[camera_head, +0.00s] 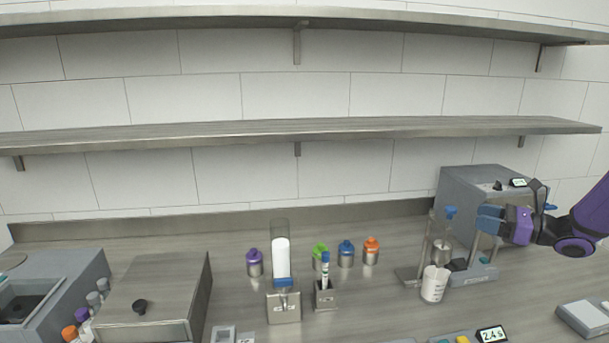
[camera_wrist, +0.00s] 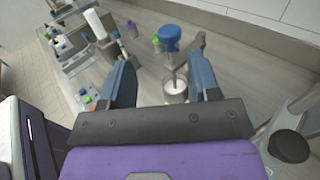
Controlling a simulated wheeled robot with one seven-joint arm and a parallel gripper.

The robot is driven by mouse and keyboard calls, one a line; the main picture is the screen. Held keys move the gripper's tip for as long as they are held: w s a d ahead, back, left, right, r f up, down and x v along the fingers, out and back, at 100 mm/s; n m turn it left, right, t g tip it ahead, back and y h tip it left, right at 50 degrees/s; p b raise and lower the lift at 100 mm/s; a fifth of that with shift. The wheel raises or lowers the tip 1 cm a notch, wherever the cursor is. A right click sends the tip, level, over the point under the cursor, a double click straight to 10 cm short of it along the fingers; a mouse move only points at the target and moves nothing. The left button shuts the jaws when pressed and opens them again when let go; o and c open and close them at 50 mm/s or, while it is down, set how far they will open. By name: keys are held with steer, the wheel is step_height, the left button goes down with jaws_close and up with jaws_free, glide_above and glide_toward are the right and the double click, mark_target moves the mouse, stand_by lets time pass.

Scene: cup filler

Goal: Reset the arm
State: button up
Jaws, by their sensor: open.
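My gripper (camera_head: 486,222) is at the right of the head view, raised above the counter in front of a grey box-shaped machine. In the wrist view its two blue fingers (camera_wrist: 163,88) are spread apart with nothing held between them. The stirrer's blue top also shows in the head view (camera_head: 450,212), just left of my gripper. My purple arm comes in from the right edge.
A white cup (camera_head: 434,284) stands below and left of my gripper. The grey machine (camera_head: 467,190) is behind it. Several capped bottles (camera_head: 346,254) and a white dispenser (camera_head: 282,262) stand mid-counter. A timer (camera_head: 491,334) lies at the front. A shelf (camera_head: 300,133) runs above.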

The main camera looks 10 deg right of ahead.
steer(key=s+a+r+n+g+h, duration=0.2)
steer(key=s+a+r+n+g, duration=0.3)
steer(key=a, duration=0.4)
steer(key=s+a+r+n+g+h, duration=0.25)
steer(key=s+a+n+g, duration=0.25)
steer(key=a+n, duration=0.35)
steer(key=s+a+r+n+t+h, duration=0.1)
steer(key=s+r+n+t+h, duration=0.1)
steer(key=s+r+n+h, duration=0.2)
steer(key=s+a+r+n+t+h, duration=0.1)
steer(key=s+r+n+h, duration=0.3)
steer(key=s+n, duration=0.4)
steer(key=s+a, duration=0.1)
steer(key=s, duration=0.4)
steer(key=shift+s+a+t+h, duration=0.15)
steer(key=shift+a+t+h, duration=0.05)
steer(key=shift+t+h, duration=0.2)
